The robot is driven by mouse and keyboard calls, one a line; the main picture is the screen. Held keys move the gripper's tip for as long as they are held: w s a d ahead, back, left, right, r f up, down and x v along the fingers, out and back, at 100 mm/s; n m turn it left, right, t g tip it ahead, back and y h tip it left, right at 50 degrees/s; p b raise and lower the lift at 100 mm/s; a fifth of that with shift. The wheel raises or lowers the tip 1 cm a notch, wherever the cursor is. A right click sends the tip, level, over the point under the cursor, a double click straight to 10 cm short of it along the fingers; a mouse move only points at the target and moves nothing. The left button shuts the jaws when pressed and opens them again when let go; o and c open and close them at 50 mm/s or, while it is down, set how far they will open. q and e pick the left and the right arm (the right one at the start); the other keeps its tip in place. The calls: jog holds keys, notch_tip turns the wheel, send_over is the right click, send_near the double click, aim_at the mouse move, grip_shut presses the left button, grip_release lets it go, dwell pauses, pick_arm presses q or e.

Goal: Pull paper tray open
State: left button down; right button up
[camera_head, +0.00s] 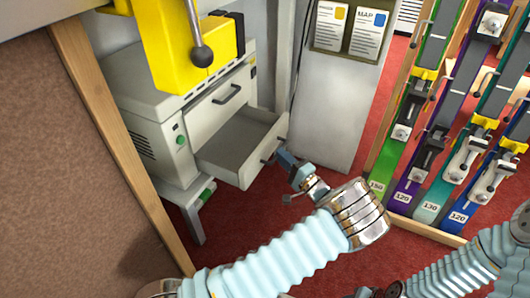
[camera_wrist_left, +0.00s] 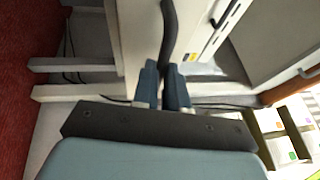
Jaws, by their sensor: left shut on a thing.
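The grey paper tray (camera_head: 232,166) is the lower drawer of a light grey printer (camera_head: 150,90) and stands pulled out, with its empty inside showing. My left gripper (camera_head: 282,158) is at the tray's front, shut on the dark tray handle (camera_head: 267,161). In the left wrist view the dark handle (camera_wrist_left: 169,40) runs between the blue fingers of my left gripper (camera_wrist_left: 164,85). The fingers partly hide the handle. My right arm shows at the lower right, but its gripper is not in view.
A closed upper drawer with a dark handle (camera_head: 228,94) sits above the tray. A rack of coloured boards (camera_head: 440,130) stands at the right. Red floor (camera_head: 255,205) is clear below the tray.

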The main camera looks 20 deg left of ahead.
pick_arm(q)
jog(key=shift+s+d, duration=0.1)
jog(key=shift+d, duration=1.3)
jog(key=c, duration=1.2)
grip_release()
jog(key=shift+o, duration=0.2)
jog(key=v, duration=1.4)
jog(key=shift+p, duration=0.35)
jog(key=shift+a, duration=0.1)
jog(key=shift+s, duration=0.1)
